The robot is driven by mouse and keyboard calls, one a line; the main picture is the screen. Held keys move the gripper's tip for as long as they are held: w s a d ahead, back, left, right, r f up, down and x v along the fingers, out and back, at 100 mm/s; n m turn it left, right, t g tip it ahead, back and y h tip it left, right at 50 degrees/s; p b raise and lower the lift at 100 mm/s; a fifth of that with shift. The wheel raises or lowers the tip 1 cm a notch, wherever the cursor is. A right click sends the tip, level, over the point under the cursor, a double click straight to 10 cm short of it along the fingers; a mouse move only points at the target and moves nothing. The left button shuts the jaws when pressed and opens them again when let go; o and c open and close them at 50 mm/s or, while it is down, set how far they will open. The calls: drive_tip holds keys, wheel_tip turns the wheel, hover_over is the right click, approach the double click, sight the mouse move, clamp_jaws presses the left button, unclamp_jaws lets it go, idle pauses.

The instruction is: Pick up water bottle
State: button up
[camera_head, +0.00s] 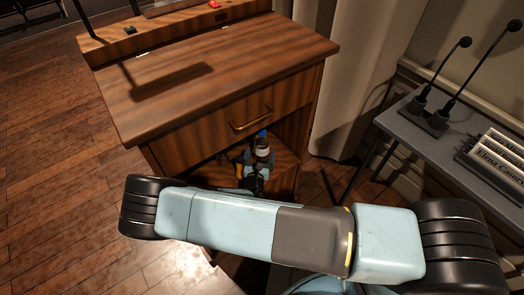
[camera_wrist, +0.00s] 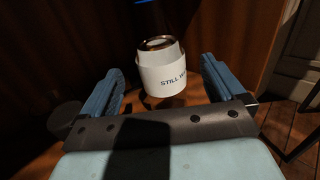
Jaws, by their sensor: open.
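The water bottle stands in the open compartment of the wooden desk, under the drawer. In the wrist view the bottle (camera_wrist: 163,78) shows a white label with part of the words "STILL WA". In the head view the bottle (camera_head: 262,150) is small and partly hidden by my gripper, with blue at its top. My gripper (camera_wrist: 161,72) is open, with one blue finger to the left of the bottle and one to the right. Gaps show between the fingers and the bottle. In the head view my gripper (camera_head: 254,169) reaches into the compartment.
The wooden desk (camera_head: 200,75) has a drawer with a brass handle (camera_head: 251,119) directly above the compartment. A grey table (camera_head: 412,125) with microphones (camera_head: 437,110) and name plates (camera_head: 497,155) stands on the right. A pale curtain (camera_head: 350,70) hangs behind. Wooden floor is clear on the left.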

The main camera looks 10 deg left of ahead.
sight(262, 144)
drive_tip(key=shift+w+a+r, duration=0.1)
drive_tip(key=shift+w, duration=1.25)
drive_tip(key=shift+w+a, duration=0.1)
drive_tip(key=shift+w, duration=1.25)
drive_tip(key=shift+c, duration=0.4)
drive_tip(key=c, duration=1.4)
drive_tip(key=shift+r, duration=0.1)
